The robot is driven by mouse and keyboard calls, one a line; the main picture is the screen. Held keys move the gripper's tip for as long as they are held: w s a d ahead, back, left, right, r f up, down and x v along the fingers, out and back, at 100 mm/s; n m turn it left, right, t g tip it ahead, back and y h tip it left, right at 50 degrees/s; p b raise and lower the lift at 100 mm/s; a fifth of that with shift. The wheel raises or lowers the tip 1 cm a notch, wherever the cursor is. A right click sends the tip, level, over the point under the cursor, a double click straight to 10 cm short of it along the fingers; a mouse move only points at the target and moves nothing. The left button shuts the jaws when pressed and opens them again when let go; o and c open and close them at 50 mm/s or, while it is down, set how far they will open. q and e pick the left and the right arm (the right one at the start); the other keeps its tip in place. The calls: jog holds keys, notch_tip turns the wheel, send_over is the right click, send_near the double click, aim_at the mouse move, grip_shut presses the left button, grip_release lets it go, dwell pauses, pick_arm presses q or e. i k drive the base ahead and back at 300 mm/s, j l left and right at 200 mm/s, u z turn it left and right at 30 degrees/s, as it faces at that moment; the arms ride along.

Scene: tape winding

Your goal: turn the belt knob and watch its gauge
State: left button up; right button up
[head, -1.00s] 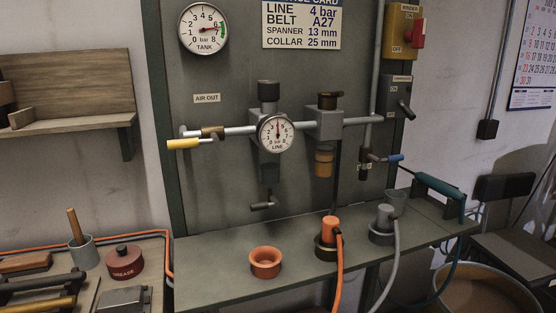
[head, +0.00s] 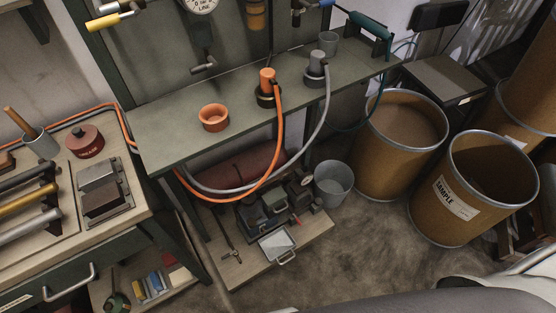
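The round white gauge marked LINE (head: 201,5) is cut off by the top edge of the head view, and I cannot read its needle. The grey regulator body (head: 200,35) hangs below it on the dark panel. No knob marked as the belt knob shows in this view, and no belt gauge can be made out. Neither of my grippers is in view.
The grey bench (head: 165,140) holds an orange ring cup (head: 214,117), an orange plug (head: 267,79) and a grey plug (head: 316,62) with hoses. A low board (head: 235,270) carries tools. Fibre drums (head: 455,215) stand right. Bare floor (head: 370,245) lies in front.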

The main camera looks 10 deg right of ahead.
aim_at(318, 200)
jog(key=k+z, duration=0.15)
jog(key=z, duration=0.7)
jog(key=k, duration=0.55)
